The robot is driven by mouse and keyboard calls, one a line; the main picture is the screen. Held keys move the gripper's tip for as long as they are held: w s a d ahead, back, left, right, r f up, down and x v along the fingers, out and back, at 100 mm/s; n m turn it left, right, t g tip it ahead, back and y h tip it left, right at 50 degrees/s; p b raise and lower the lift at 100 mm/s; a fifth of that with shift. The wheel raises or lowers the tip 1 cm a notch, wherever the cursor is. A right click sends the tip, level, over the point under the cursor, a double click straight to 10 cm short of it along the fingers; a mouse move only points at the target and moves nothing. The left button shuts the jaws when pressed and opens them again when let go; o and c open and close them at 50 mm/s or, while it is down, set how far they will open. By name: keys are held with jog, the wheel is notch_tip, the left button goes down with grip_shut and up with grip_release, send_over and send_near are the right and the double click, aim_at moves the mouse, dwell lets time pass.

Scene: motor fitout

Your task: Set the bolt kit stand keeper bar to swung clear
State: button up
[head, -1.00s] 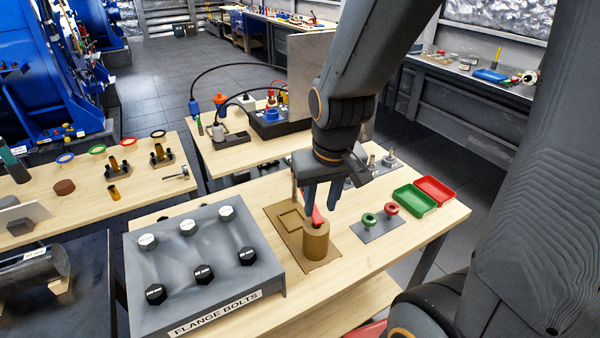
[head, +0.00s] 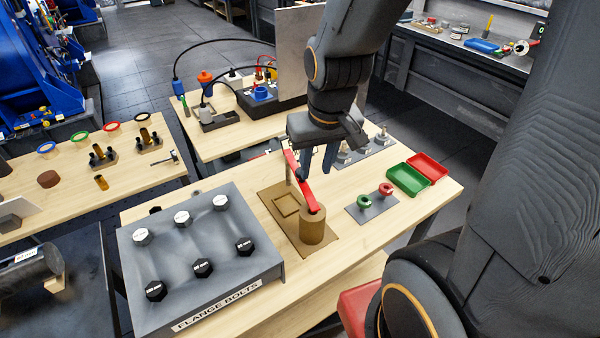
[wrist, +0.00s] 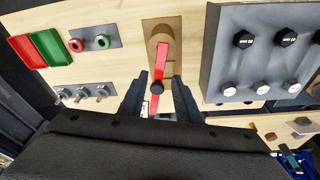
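The bolt kit stand is a brown plate (head: 318,247) with a square recess and a round brown post (head: 312,232). Its red keeper bar (head: 305,190) runs from the top of the post back and up-left in the head view. In the wrist view the bar (wrist: 162,60) ends at a dark round knob (wrist: 157,88). My gripper (head: 316,170) is above the stand, near the bar's far end. In the wrist view its two fingers (wrist: 157,82) are apart, one either side of the knob, with gaps showing. Whether they are level with the knob is unclear.
The flange bolts stand (head: 200,285) is left of the plate. A grey plate with green and red ring pieces (head: 372,207) is to its right, with green (head: 407,180) and red (head: 428,167) trays beyond. A metal fittings plate (head: 362,150) lies behind.

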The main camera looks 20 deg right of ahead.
jog(key=shift+a, duration=0.1)
jog(key=c, duration=0.3)
jog(key=shift+w+a+f+n, duration=0.2)
jog(key=shift+a+n, duration=0.1)
jog(key=shift+n, duration=0.1)
grip_shut()
jog(key=w+a+n+h+b, duration=0.2)
jog(key=a+n+h+b, duration=0.2)
jog(key=n, duration=0.5)
jog(key=w+a+n+g+h+b, duration=0.1)
jog(key=w+a+n+h+b, duration=0.2)
jog(key=a+n+h+b, duration=0.2)
jog(key=a+n+b, duration=0.3)
jog(key=a+n, duration=0.2)
jog(key=a, duration=0.1)
jog(key=shift+w+a+r, duration=0.15)
jog(key=shift+w, duration=0.2)
